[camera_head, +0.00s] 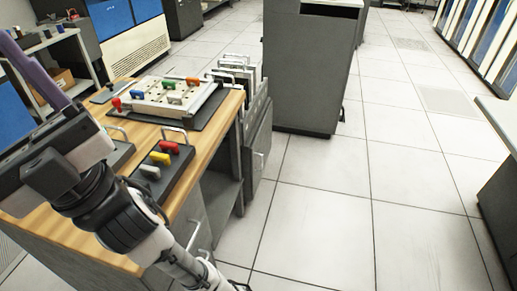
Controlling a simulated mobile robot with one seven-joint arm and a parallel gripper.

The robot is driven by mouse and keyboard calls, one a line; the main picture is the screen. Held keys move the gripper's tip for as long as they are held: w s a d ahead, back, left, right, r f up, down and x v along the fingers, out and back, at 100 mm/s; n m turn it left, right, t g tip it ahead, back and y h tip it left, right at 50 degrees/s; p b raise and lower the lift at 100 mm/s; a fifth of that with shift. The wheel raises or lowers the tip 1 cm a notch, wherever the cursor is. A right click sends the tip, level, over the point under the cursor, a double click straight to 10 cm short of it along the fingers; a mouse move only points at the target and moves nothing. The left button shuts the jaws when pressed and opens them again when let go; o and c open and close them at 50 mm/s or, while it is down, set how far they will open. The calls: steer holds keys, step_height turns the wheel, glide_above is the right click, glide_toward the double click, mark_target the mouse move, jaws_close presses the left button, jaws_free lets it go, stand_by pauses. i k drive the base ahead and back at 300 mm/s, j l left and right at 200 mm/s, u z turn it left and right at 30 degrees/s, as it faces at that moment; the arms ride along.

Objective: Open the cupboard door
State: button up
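A wooden-topped desk (217,124) stands at the left, with a grey cupboard below. At its far end, a dark grey door panel (256,133) with a handle stands swung out, beside an open compartment (224,188) with a shelf. A nearer grey front (186,217) has a metal handle (194,236) and looks closed; my arm partly covers it. My gripper (28,138) is at the left, above the desk and away from both handles. Its fingertips are not clear. A purple bar (40,82) shows just behind it; I cannot tell whether it is held.
A panel with coloured knobs (172,96) and a dark box with red, yellow and white switches (161,163) are on the desk. A tall dark cabinet (312,70) stands beyond. The tiled floor (335,215) right of the desk is clear.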

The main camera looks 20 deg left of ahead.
mark_target(261, 147)
steer(key=i+l+u, duration=0.25)
steer(key=l+u, duration=0.1)
steer(key=u, duration=0.2)
steer(key=i+l+u, duration=0.1)
steer(key=i+l, duration=0.5)
steer(key=i, duration=0.2)
steer(key=i+l, duration=0.7)
steer(key=i+j+u, duration=0.05)
